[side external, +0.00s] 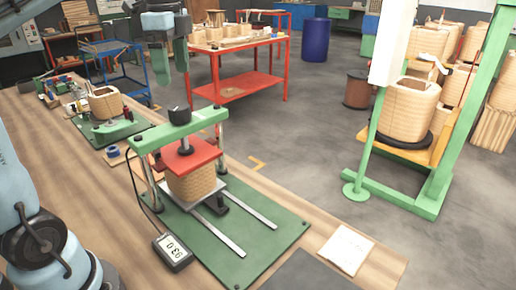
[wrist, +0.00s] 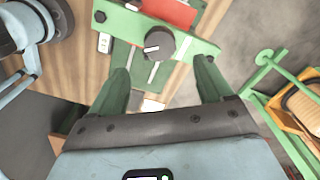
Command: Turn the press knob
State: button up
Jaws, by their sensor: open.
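The black press knob (side external: 180,115) sits on top of the green crossbeam (side external: 150,142) of the press. A red plate (side external: 190,160) lies below the beam, above a tan wound coil (side external: 192,187). My gripper (side external: 172,76) hangs above the knob, apart from it, with green fingers pointing down. In the wrist view, the knob (wrist: 159,45) with a pale mark on its top shows beyond the spread fingertips (wrist: 162,68), roughly centred between them. My gripper is open and empty.
A handheld display (side external: 173,252) is cabled to the press on the green base (side external: 265,225). A white paper (side external: 345,248) lies on the wooden bench at right. Another coil (side external: 105,102) stands at left. A green frame (side external: 438,180) and a red table (side external: 245,85) stand beyond the bench.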

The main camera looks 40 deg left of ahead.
aim_at(179, 106)
jog(key=shift+r, duration=1.8)
jog(key=shift+f, duration=6.05)
